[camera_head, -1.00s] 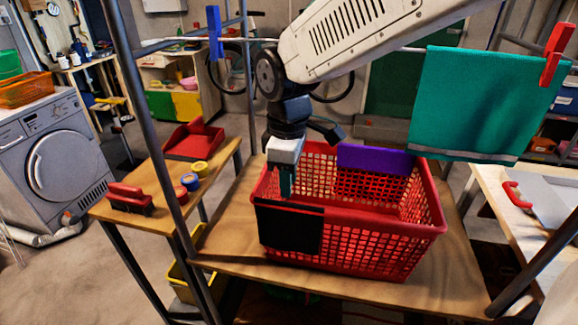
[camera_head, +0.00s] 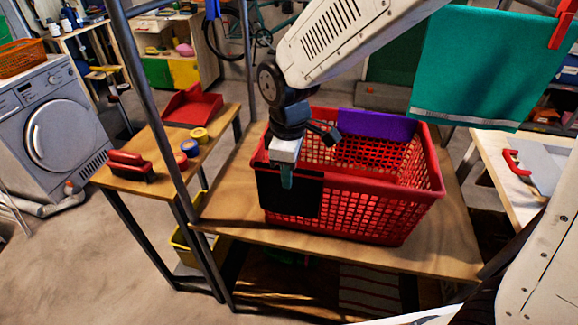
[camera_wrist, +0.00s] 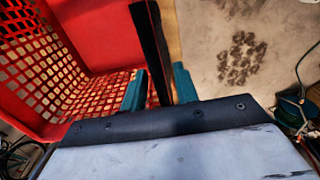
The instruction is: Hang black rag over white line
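The black rag (camera_head: 291,198) hangs over the near rim of the red basket (camera_head: 375,213), toward its left end. My gripper (camera_head: 287,177) points down at the rag's top edge. In the wrist view, the rag (camera_wrist: 150,45) stands between the two teal fingers of my gripper (camera_wrist: 159,86). The fingers are apart, with a gap showing between them and the rag. Only a short piece of the white line (camera_head: 150,6) shows at the top left; most of it is out of frame or hidden. A teal cloth (camera_head: 485,70) hangs at the upper right.
A purple cloth (camera_head: 378,125) lies over the basket's far rim. A red clothespin (camera_head: 563,25) is on the teal cloth; a blue one (camera_head: 212,8) is at the top. Metal posts (camera_head: 160,130) rise beside the table (camera_head: 230,225). A side table holds a red brush (camera_head: 130,164) and dustpan (camera_head: 196,108).

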